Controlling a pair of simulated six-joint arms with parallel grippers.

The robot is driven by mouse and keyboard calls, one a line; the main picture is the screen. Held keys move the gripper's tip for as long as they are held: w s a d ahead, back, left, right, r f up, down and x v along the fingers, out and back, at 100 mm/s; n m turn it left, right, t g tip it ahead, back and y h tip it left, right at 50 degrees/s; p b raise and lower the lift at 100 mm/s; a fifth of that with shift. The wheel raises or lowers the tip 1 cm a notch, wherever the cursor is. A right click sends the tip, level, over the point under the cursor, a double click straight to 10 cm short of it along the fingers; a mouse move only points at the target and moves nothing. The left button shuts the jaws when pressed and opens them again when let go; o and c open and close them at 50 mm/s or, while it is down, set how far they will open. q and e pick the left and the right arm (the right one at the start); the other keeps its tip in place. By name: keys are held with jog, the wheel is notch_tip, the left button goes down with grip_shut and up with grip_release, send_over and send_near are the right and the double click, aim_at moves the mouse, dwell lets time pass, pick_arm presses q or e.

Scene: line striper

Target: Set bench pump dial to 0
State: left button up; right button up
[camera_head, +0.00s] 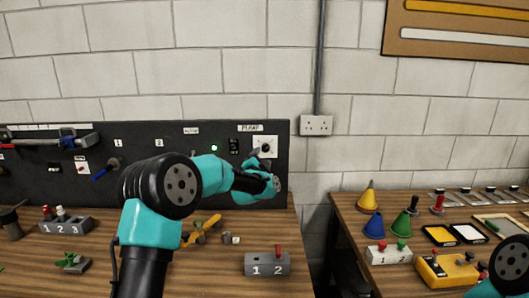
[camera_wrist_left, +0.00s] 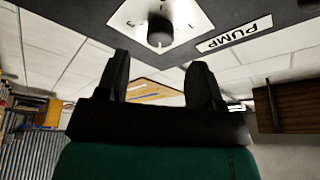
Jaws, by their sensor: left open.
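The pump dial (camera_head: 265,148) is a dark knob on a white square plate, mounted on the black back panel below a PUMP label (camera_head: 250,128). In the left wrist view the dark round knob (camera_wrist_left: 160,31) sits on its white plate, with partly readable marks around it, beside the PUMP label (camera_wrist_left: 234,34). My left gripper (camera_head: 261,157) is just below and in front of the dial, partly overlapping it. In the left wrist view the gripper (camera_wrist_left: 160,75) is open and empty, its fingers apart with the knob beyond the gap. The dial's setting is too small to tell.
A green light (camera_head: 214,148) and a black switch (camera_head: 234,146) are left of the dial. A grey 1-2 block (camera_head: 266,265) stands on the wooden bench below. Cones and trays are on the right bench (camera_head: 340,209). Part of my right arm shows at lower right.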

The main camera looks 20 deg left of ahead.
aim_at(265, 149)
pick_arm(q)
jog(key=shift+x, duration=2.7)
jog(key=shift+c, duration=0.4)
jog(key=c, duration=0.8)
jog(key=shift+c, duration=0.2)
